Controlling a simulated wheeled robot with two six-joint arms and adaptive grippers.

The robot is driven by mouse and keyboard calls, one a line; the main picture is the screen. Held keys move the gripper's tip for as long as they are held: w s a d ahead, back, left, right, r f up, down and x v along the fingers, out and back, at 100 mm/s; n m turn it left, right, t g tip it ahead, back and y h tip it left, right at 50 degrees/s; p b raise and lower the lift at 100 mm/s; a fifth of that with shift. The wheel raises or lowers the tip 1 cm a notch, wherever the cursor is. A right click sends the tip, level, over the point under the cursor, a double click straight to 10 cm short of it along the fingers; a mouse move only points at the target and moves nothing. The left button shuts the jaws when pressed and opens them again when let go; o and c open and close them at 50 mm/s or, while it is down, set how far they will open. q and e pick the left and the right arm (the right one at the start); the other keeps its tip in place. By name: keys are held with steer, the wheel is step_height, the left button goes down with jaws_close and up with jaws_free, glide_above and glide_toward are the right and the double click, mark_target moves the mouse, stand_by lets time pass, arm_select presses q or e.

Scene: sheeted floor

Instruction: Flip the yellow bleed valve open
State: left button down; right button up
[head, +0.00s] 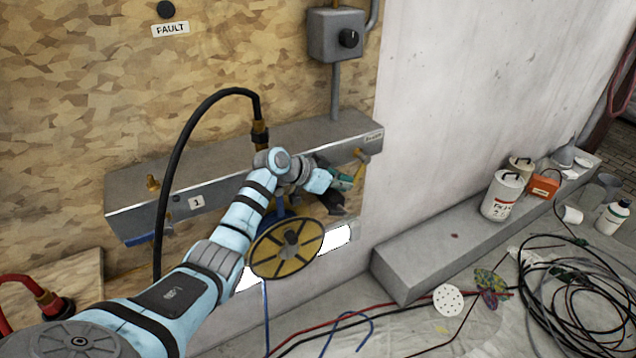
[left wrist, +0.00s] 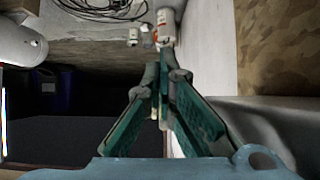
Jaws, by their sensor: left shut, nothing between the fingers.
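The yellow bleed valve (head: 361,155) sits at the right end of the grey manifold (head: 240,165), below a small label. Its yellow lever points right and slightly up from a brass stem. My left gripper (head: 350,186) is just below and beside the valve, with its fingers toward the wall. In the left wrist view its green-padded fingers (left wrist: 163,75) converge and are shut with nothing held. Whether a finger touches the lever cannot be told. The valve is not clearly visible in the left wrist view. My right gripper is not in view.
A yellow handwheel (head: 288,248) stands below the manifold, close to my left forearm. A black hose (head: 172,175) loops over the manifold's left part. A grey switch box (head: 336,35) hangs above. A concrete ledge (head: 440,250) with cans lies right; coiled cables (head: 570,290) cover the floor.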

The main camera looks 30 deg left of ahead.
arm_select(q)
steer(key=shift+b+x, duration=0.6)
steer(key=shift+x, duration=1.2)
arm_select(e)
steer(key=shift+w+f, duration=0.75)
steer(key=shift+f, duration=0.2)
arm_select(q)
steer(key=shift+s+f, duration=0.1)
steer(key=shift+f, duration=0.05)
